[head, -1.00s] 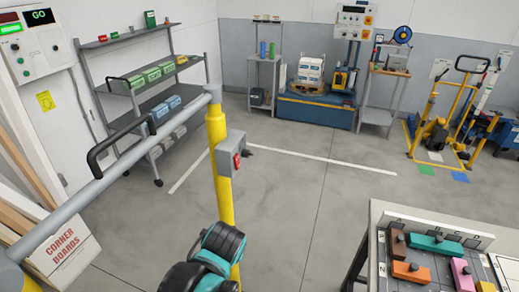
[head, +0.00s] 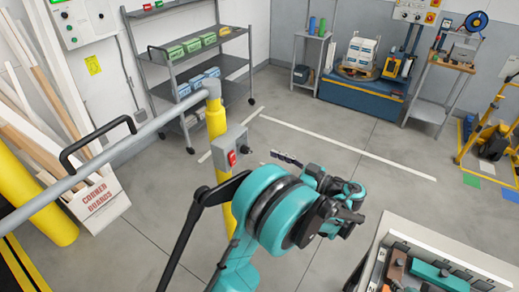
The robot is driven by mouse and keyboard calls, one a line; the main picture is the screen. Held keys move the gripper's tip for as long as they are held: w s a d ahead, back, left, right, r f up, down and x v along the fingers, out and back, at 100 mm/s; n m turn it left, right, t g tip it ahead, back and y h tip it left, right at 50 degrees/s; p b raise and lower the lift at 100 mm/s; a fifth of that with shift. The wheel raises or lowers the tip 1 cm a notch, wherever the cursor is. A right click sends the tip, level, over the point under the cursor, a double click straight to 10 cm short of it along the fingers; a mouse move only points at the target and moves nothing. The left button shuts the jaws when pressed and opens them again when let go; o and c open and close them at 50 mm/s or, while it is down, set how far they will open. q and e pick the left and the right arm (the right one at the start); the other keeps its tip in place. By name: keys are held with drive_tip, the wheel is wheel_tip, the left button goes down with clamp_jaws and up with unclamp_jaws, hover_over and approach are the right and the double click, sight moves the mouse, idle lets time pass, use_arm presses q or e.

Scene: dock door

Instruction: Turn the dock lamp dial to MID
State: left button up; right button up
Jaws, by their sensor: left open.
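A grey box (head: 230,147) is fixed to the yellow post, with a red switch (head: 231,158) on its front and a small dark knob (head: 246,150) on its right side. A wall control panel (head: 85,15) at the upper left carries a green button and small controls. I cannot read a MID mark on either, nor tell which control is the lamp dial. My left gripper (head: 287,160) is open and empty, to the right of the grey box and apart from it in the picture. Its far parts are partly hidden by my teal wrist. My right gripper is not in view.
A grey rail (head: 110,152) with a black handle runs from the post to the left. A box of corner boards (head: 97,203) stands below it. Shelving (head: 190,60) stands behind. A workbench (head: 440,240) with coloured blocks is at the lower right.

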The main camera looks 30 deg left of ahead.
sight(247, 150)
use_arm(q)
drive_tip(key=a, duration=0.7)
drive_tip(key=shift+w+a, duration=0.15)
drive_tip(key=shift+a, duration=0.25)
clamp_jaws()
